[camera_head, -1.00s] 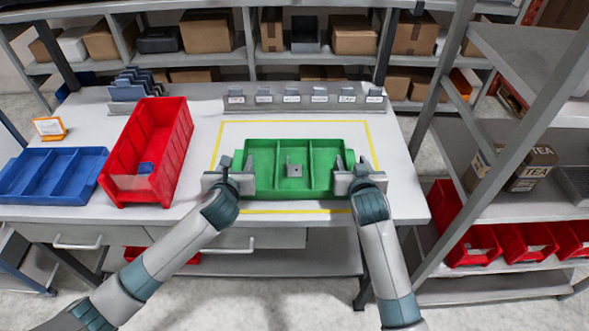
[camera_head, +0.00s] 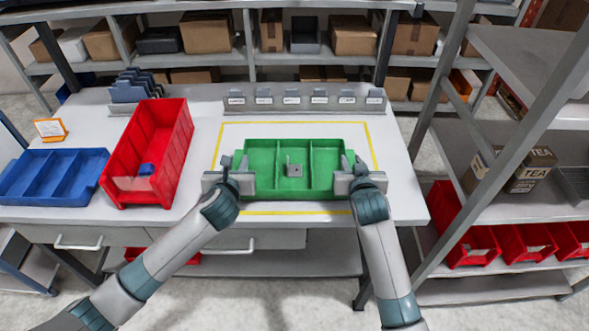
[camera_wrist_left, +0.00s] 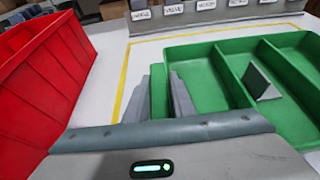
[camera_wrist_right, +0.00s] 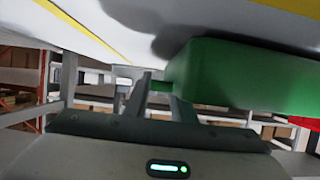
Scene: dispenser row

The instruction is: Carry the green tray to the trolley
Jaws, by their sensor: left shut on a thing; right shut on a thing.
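The green tray (camera_head: 325,187) lies within the yellow outline on the white worktable, level as far as I can see. It has three compartments, with a small grey metal piece (camera_head: 294,170) in the middle one. My left gripper (camera_head: 235,165) is shut on the tab at the tray's left end; the left wrist view shows the tab between the fingers (camera_wrist_left: 168,95). My right gripper (camera_head: 353,165) is shut on the right-end tab, also seen between the fingers in the right wrist view (camera_wrist_right: 160,88). I cannot identify the trolley for certain; part of a blue-framed cart (camera_head: 22,262) shows at the lower left.
A red bin (camera_head: 125,187) and a blue divided tray (camera_head: 60,196) stand left of the green tray. A labelled grey rail (camera_head: 305,104) runs behind it. A grey shelf rack (camera_head: 510,207) with red bins and tea boxes stands close on the right.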

